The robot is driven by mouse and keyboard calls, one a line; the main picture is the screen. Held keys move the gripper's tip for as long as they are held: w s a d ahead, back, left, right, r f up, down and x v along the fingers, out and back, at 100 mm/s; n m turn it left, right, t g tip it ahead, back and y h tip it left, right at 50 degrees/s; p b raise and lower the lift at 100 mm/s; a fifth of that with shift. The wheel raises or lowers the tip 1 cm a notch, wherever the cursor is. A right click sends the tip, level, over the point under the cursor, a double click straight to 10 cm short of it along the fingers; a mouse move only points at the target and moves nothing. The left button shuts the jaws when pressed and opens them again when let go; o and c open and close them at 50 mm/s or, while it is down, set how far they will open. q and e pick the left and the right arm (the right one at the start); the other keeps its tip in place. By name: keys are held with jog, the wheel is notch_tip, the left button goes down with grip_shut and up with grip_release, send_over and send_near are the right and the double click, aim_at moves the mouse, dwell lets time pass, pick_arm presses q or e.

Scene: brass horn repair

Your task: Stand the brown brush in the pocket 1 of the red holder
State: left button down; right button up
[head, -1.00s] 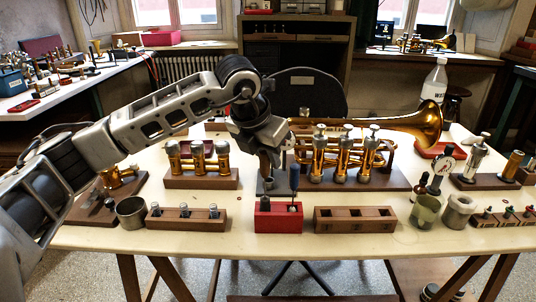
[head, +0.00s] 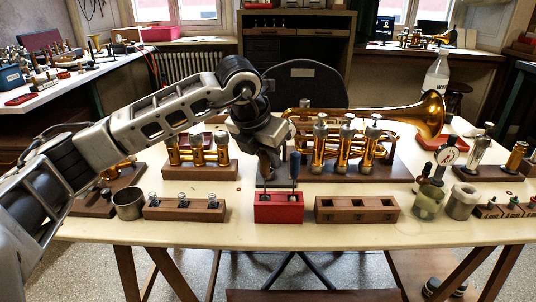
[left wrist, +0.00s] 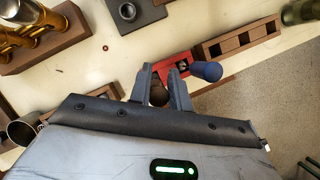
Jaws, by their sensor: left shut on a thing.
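The red holder (head: 278,211) stands near the front edge of the bench. It also shows in the left wrist view (left wrist: 177,66). A tool with a blue handle (head: 295,165) stands upright in its right pocket; its handle also shows in the left wrist view (left wrist: 207,71). My left gripper (head: 269,176) is over the left part of the holder. In the left wrist view its fingers (left wrist: 160,84) are shut on the brown brush (left wrist: 158,95), of which only the top end shows. The lower part of the brush is hidden, so I cannot tell how deep it sits. My right gripper is not in view.
A brown block with empty pockets (head: 357,216) stands just right of the holder, and a brown rack with small glassy pieces (head: 185,214) stands to its left. A brass trumpet (head: 345,140) lies behind. Cups (head: 429,200) stand at the right.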

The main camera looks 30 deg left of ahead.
pick_arm(q)
jog(key=c, duration=1.2)
grip_release()
jog(key=shift+c, duration=0.2)
jog(key=shift+s+r, duration=0.15)
jog(key=shift+r, duration=0.4)
jog(key=p+v, duration=0.1)
jog(key=v, duration=1.3)
jog(key=shift+s+r, duration=0.25)
jog(key=shift+r, duration=0.05)
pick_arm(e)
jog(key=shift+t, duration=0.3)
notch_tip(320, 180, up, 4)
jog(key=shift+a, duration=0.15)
